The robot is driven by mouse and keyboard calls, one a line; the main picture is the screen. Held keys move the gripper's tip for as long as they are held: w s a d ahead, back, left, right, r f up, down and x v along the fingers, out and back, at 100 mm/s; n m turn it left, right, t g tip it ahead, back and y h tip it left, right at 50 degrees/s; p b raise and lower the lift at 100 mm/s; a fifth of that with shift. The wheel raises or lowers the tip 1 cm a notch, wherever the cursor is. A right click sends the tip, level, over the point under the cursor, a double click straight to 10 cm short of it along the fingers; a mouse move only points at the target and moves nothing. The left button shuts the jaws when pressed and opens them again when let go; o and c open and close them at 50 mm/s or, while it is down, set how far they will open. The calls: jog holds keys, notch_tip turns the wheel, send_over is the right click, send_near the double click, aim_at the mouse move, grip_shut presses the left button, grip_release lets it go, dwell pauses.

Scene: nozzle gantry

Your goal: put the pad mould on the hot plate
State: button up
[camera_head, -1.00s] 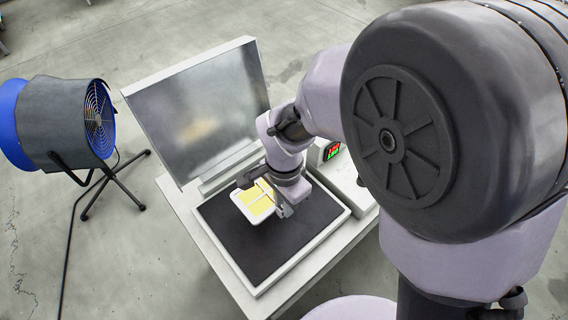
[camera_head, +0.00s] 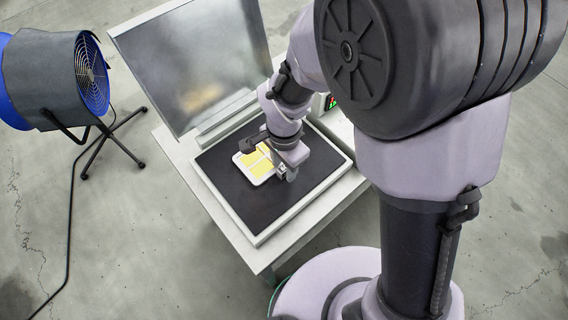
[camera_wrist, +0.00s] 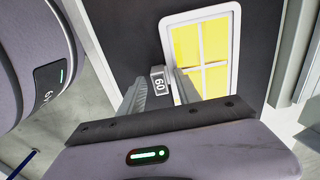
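The pad mould (camera_head: 256,165) is a flat white frame with yellow panes, level at or just over the dark hot plate (camera_head: 262,205), within its edges. I cannot tell whether it touches the surface. My gripper (camera_head: 272,158) reaches down at the mould's right end. In the wrist view the mould (camera_wrist: 202,52) lies beyond the fingers over the dark surface. The gripper fingers (camera_wrist: 162,92) close around the mould's end at a small tag marked 60 (camera_wrist: 158,80). The gripped part itself is mostly hidden.
A raised metal lid (camera_head: 195,70) stands behind the plate. A box with a lit display (camera_head: 331,102) stands at the plate's far right side, partly behind my arm. A blue and grey fan (camera_head: 70,80) on a stand is at left. The plate's front is clear.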

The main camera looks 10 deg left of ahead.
notch_tip(320, 180, up, 12)
jog(key=p, duration=0.4)
jog(key=s+d+r+n+t+y, duration=0.1)
jog(key=s+d+r+t, duration=0.2)
jog(key=d+r, duration=0.4)
jog(key=s+d+r+n+t+y, duration=0.1)
jog(key=s+d+r+n+t, duration=0.1)
jog(key=s+d+r, duration=0.3)
jog(key=d+r, duration=0.3)
jog(key=d, duration=0.1)
jog(key=shift+s+r+n+t, duration=0.2)
jog(key=shift+s+n+t, duration=0.1)
jog(key=shift+t, duration=0.1)
notch_tip(320, 180, down, 8)
jog(key=b, duration=0.8)
